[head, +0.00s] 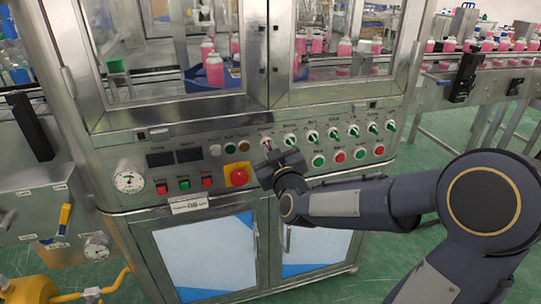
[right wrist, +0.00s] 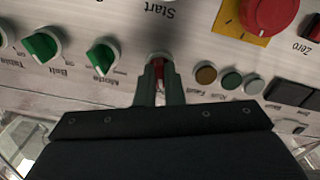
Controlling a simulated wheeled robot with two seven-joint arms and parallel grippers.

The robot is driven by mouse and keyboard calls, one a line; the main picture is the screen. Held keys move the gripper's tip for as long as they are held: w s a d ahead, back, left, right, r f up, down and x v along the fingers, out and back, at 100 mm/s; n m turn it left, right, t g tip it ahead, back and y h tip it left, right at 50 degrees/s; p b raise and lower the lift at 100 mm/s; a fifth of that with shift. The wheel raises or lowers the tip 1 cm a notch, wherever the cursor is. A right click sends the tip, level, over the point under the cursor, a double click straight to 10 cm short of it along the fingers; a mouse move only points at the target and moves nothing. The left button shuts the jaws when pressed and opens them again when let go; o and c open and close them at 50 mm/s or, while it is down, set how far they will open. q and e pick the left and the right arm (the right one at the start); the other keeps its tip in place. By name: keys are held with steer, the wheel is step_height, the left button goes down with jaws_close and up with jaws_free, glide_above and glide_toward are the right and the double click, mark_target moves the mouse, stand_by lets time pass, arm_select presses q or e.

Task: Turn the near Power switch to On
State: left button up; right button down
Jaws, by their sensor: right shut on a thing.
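The Power switch (head: 266,142) is the red-handled knob at the left end of the upper row of rotary switches on the steel control panel (head: 215,175). In the right wrist view its red handle (right wrist: 158,72) sits between the two fingertips of my right gripper (right wrist: 158,82), which is shut on it. In the head view my right gripper (head: 270,154) reaches the panel from the lower right and partly covers the area under the switch. The Power label is not readable. My left gripper is not in view.
Green rotary switches (head: 331,132) continue to the right. A red emergency button on a yellow plate (head: 238,176) sits at lower left, close to my gripper. Small indicator lamps (head: 230,148) are just left of the switch. A pressure gauge (head: 129,181) is at the panel's left end.

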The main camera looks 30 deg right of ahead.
steer(key=shift+m+b, duration=3.2)
steer(key=shift+m, duration=1.6)
steer(key=c, duration=1.5)
jaws_free()
steer(key=shift+c, duration=0.2)
steer(key=shift+s, duration=0.1)
steer(key=p+v, duration=0.1)
steer(key=v, duration=0.6)
steer(key=shift+s+p, duration=0.35)
